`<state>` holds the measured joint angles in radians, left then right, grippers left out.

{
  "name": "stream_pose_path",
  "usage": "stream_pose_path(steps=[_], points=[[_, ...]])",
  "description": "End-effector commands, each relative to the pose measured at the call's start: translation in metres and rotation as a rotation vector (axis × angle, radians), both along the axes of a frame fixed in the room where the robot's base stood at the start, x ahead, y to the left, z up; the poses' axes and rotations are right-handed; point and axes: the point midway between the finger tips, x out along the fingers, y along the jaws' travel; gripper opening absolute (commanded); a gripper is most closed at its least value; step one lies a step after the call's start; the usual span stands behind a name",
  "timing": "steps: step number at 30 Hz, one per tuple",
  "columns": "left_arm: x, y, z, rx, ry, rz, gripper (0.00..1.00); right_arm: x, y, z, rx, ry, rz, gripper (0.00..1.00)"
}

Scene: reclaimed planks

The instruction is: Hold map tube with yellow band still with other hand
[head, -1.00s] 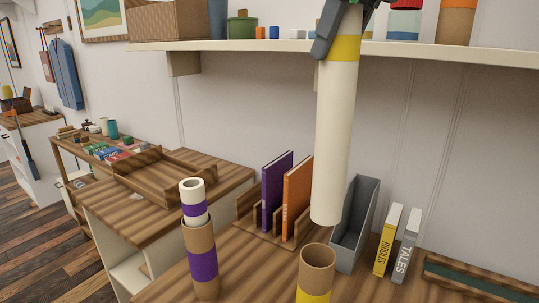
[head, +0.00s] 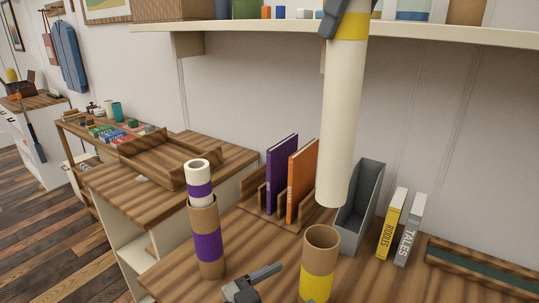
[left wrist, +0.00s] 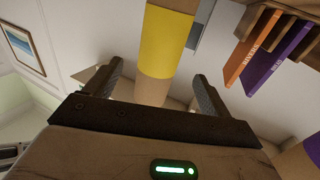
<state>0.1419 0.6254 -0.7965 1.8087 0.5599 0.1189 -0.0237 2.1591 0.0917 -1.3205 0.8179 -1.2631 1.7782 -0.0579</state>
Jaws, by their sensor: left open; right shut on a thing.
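The map tube with yellow band (head: 318,268) is an open-topped brown cardboard tube standing upright at the front of the plank desk. My left gripper (head: 268,281) is just left of it in the head view, open and apart from it. In the left wrist view the tube (left wrist: 166,42) shows ahead, in line with the gap between the two open fingers (left wrist: 158,75). My right gripper (head: 335,18), partly cut off at the top, is shut on a white roll with a yellow band (head: 345,125). The roll hangs nearly upright, its lower end above and behind the tube's mouth.
A purple-banded tube (head: 208,245) holding a white roll stands to the left. Behind are a purple book (head: 281,172) and an orange book (head: 302,180) in a rack, a grey file holder (head: 360,210) and two upright books (head: 392,225). A shelf (head: 240,28) runs above.

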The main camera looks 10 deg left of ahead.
Motion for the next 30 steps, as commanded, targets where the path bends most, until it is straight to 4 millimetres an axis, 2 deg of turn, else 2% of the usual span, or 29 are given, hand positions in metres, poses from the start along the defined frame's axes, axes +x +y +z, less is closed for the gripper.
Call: stream_pose_path(steps=[6, 12, 25, 26, 30], points=[[0.031, -0.031, 0.001, -0.001, -0.002, -0.001, 0.83, 0.0, 0.0, 0.0, 0.0, 0.0, 0.0, 0.1], [0.049, -0.05, 0.0, -0.001, 0.0, -0.001, 0.83, 0.0, 0.0, 0.0, 0.0, 0.0, 0.0, 0.1], [0.056, -0.057, 0.0, 0.002, 0.001, 0.0, 0.83, 0.0, 0.0, 0.0, 0.0, 0.0, 0.0, 0.1], [0.056, -0.057, 0.0, 0.002, 0.001, 0.0, 0.8, 0.0, 0.0, 0.0, 0.0, 0.0, 0.0, 0.1], [0.056, -0.057, 0.0, 0.001, 0.0, 0.0, 0.41, 0.0, 0.0, 0.0, 0.0, 0.0, 0.0, 0.1]])
